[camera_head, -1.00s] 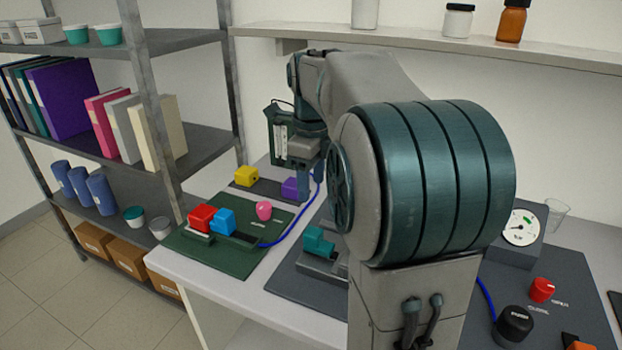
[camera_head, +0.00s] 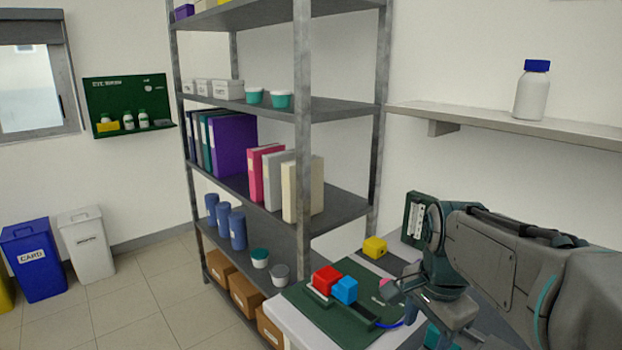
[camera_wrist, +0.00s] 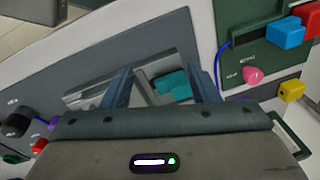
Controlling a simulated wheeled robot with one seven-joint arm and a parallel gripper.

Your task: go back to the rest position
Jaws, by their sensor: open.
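My gripper (camera_wrist: 162,76) is open, its two blue-grey fingers apart with nothing held between them. In the wrist view it hangs above the bench, and a teal stepped block (camera_wrist: 172,85) on a grey plate shows between and beyond the fingers. In the head view my gripper and arm are at the lower right, over the bench. The fingertips are hard to make out there.
A green board (camera_head: 340,330) carries a red block (camera_head: 326,279) and a blue block (camera_head: 345,290). A yellow block (camera_head: 375,247) sits behind. A grey shelf rack (camera_head: 304,130) stands left of the bench. A wall shelf (camera_head: 500,125) holds a white bottle (camera_head: 532,92).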

